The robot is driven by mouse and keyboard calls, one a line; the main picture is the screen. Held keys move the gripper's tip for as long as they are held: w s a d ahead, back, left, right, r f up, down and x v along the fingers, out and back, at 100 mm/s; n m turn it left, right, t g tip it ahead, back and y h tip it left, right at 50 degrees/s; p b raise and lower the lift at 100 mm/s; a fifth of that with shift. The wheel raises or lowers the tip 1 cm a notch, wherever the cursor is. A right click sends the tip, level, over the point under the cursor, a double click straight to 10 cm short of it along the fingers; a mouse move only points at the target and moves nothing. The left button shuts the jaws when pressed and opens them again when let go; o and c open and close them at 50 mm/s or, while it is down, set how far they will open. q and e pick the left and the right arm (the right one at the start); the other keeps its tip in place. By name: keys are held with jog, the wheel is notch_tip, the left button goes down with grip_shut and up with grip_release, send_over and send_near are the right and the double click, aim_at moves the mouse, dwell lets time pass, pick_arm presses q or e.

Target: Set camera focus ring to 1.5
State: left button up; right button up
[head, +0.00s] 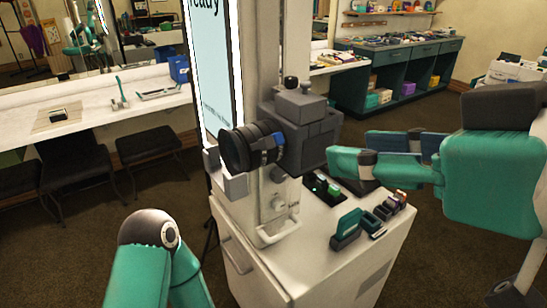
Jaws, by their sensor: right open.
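The dark grey box camera (308,138) sits on a white column with its black lens (236,150) pointing left. The focus ring is one of the ribbed bands on this lens; its numbers are too small to read. My right arm comes in from the right and passes behind the camera body, which hides most of the right gripper (269,150). Small blue parts, seemingly its fingertips, show at the rear of the lens, apart from each other. I cannot tell whether they touch the ring. My left arm is at the lower left, and its gripper is out of view.
The white cabinet top (305,262) holds a green box (347,228) and several small items right of the column. A bright screen (212,70) stands behind the lens. Black stools (148,146) and a white counter are at the left, and a green cabinet (395,75) is behind.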

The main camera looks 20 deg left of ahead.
aim_at(270, 141)
jog(key=p+x, duration=0.1)
jog(key=x, duration=0.7)
jog(key=p+x, duration=0.1)
jog(key=x, duration=0.7)
jog(key=shift+a+r, duration=0.2)
jog(key=shift+s, duration=0.1)
grip_shut()
